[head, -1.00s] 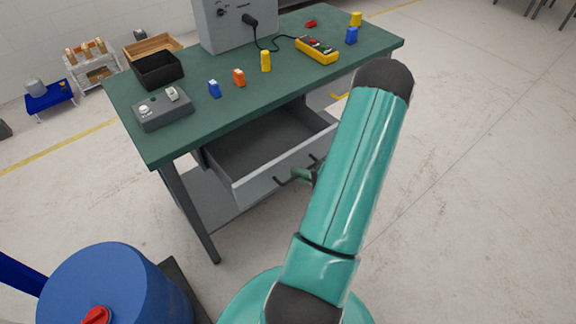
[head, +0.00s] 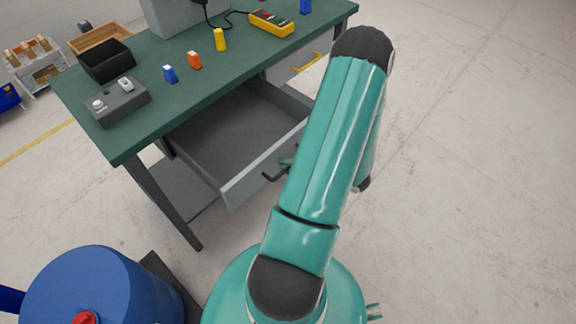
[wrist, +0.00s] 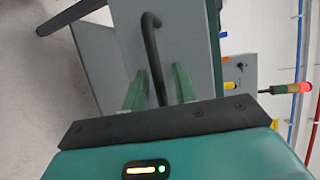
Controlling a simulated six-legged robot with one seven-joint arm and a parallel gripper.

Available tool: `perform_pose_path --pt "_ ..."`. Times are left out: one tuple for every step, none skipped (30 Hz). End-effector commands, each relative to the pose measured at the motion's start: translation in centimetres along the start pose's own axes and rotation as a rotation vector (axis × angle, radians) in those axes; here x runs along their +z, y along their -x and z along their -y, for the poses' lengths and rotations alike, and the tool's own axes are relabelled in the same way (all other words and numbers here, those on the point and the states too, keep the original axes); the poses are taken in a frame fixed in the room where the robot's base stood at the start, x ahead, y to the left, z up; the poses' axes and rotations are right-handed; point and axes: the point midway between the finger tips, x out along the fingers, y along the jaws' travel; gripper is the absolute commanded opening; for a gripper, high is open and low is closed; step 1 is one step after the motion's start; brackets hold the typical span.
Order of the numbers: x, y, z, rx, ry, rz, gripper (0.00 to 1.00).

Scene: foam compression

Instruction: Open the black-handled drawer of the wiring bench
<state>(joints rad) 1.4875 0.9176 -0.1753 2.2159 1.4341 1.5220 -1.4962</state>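The black-handled drawer (head: 232,187) of the wiring bench stands well pulled out under the green top, its grey inside empty. Its black bar handle (head: 275,175) shows at the front, partly hidden by my arm. In the wrist view the handle (wrist: 152,45) runs between the two green fingers of my gripper (wrist: 161,75). The fingers are apart, with a gap visible on each side of the bar, so my gripper looks open around it.
A second drawer with a yellow handle (head: 306,62) is shut to the right. The bench top (head: 200,110) carries a black bin (head: 106,62), a grey switch box (head: 117,103), small coloured parts and a yellow meter (head: 271,23). A blue drum (head: 85,290) stands at lower left. Floor on the right is clear.

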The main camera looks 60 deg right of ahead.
Motion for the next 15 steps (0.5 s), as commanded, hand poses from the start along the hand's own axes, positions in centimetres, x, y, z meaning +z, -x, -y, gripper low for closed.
perform_pose_path --pt "0.0 0.0 0.0 0.0 0.0 0.0 0.32" --pt "0.0 0.0 0.0 0.0 0.0 0.0 0.32" --pt "0.0 0.0 0.0 0.0 0.0 0.0 0.32" --pt "0.0 0.0 0.0 0.001 0.0 0.0 0.32" --pt "0.0 0.0 0.0 0.001 0.0 0.0 0.32" --pt "0.0 0.0 0.0 0.001 0.0 0.0 0.32" --pt "0.0 0.0 0.0 0.001 0.0 0.0 0.32" --pt "0.0 0.0 0.0 0.001 0.0 0.0 0.32" --pt "0.0 0.1 0.0 0.001 0.001 -0.001 0.32" --pt "-0.1 0.2 0.0 0.001 0.001 -0.001 0.32" --pt "-0.1 0.3 0.0 0.001 0.001 -0.001 0.32" --pt "-0.1 0.7 0.0 0.002 0.001 -0.002 0.32" --pt "-0.1 1.0 0.0 0.002 0.001 -0.002 0.32" --pt "-0.1 1.4 0.0 0.002 0.002 -0.002 0.32" --pt "-0.1 2.0 0.0 0.002 0.002 -0.004 0.32"
